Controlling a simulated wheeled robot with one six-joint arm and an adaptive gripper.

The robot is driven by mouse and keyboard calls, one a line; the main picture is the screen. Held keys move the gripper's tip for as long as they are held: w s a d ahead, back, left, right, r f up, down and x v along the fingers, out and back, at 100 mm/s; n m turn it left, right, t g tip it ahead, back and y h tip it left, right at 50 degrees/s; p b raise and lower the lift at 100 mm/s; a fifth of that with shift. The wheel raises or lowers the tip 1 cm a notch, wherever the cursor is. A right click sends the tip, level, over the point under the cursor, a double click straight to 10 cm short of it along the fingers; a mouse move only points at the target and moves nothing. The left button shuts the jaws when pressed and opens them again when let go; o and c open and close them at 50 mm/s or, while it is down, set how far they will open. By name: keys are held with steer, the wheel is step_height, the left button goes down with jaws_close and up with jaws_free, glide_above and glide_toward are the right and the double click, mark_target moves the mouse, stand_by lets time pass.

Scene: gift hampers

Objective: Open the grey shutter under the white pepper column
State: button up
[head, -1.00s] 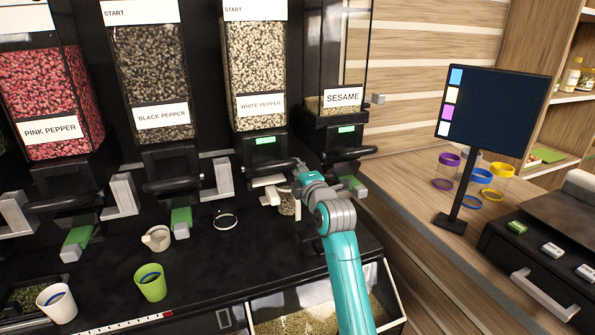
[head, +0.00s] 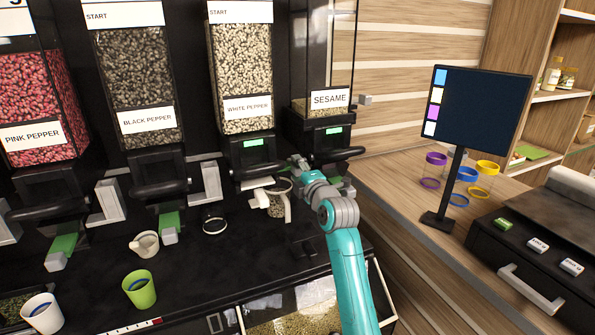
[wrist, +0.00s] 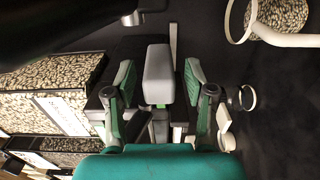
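The white pepper column (head: 243,80) is a clear bin of pale speckled grains, with a lit green display (head: 253,143) below it. My gripper (head: 299,170) is just right of and below that display, partly hiding the hardware there. In the wrist view, a grey block (wrist: 158,75), which looks like a shutter's grip, lies between the two green-padded fingers of my gripper (wrist: 158,88). The fingers stand apart, with a visible gap on each side of the block. The head view does not clearly show this block.
A jar of pale grains (head: 276,206) with a white ring holder is below the white pepper outlet. The sesame column (head: 315,108) is close on the right; black pepper (head: 140,85) is on the left. A green cup (head: 140,290) and white cup (head: 42,314) stand at the front left.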

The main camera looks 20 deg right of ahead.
steer(key=s, duration=1.2)
stand_by(0.3)
